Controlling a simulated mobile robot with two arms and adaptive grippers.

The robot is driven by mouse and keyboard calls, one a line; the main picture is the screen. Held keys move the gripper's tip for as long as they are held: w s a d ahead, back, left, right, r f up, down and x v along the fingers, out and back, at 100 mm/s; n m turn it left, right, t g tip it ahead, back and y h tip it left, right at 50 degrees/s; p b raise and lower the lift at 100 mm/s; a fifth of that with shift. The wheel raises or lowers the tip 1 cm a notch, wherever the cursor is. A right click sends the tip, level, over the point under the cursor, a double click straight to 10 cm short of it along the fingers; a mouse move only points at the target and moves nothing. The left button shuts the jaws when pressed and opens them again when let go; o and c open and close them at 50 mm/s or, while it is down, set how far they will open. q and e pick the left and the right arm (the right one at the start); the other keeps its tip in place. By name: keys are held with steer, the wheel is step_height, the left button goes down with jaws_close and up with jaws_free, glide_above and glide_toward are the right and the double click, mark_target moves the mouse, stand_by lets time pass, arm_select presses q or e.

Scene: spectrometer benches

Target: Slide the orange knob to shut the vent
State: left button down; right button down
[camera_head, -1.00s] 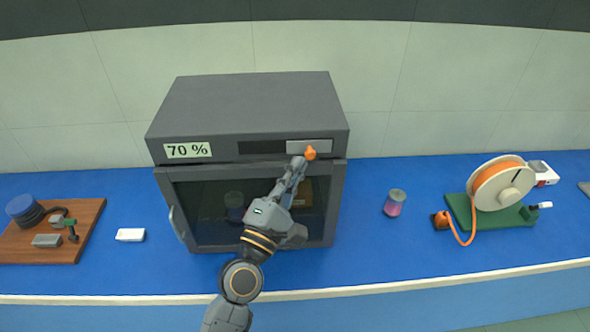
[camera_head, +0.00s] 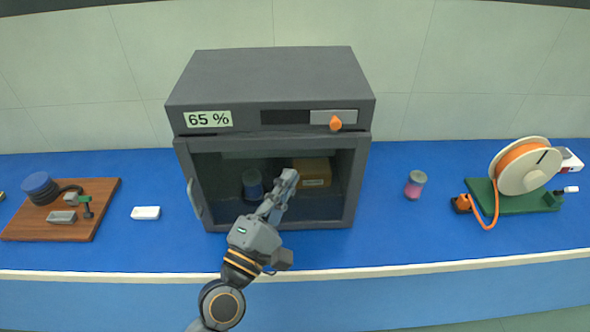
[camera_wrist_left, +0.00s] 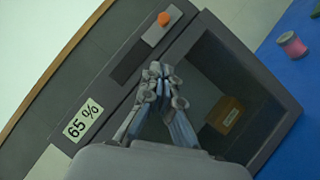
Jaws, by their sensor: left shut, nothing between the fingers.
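The orange knob (camera_head: 335,123) sits on a light grey slide plate (camera_head: 348,116) at the right of the cabinet's top front strip. A dark open slot (camera_head: 285,117) shows left of the plate. The knob also shows in the left wrist view (camera_wrist_left: 164,19). The grey cabinet (camera_head: 280,75) has a label reading 65 % (camera_head: 208,119). My left gripper (camera_head: 288,174) is shut and empty, in front of the glass door, below and left of the knob and apart from it. Its closed fingertips show in the wrist view (camera_wrist_left: 160,70). My right gripper is not in view.
Behind the glass are a blue jar (camera_head: 252,184) and a brown box (camera_head: 312,172). A handle (camera_head: 195,198) stands out at the door's left. A pink jar (camera_head: 415,185), a reel (camera_head: 523,180), a white block (camera_head: 145,213) and a wooden board (camera_head: 95,222) rest on the blue bench.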

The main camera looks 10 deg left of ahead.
arm_select(q)
steer(key=v, duration=0.3)
steer(key=shift+a+r+b, duration=0.1)
steer(key=shift+a+b, duration=0.15)
steer(key=shift+b, duration=0.05)
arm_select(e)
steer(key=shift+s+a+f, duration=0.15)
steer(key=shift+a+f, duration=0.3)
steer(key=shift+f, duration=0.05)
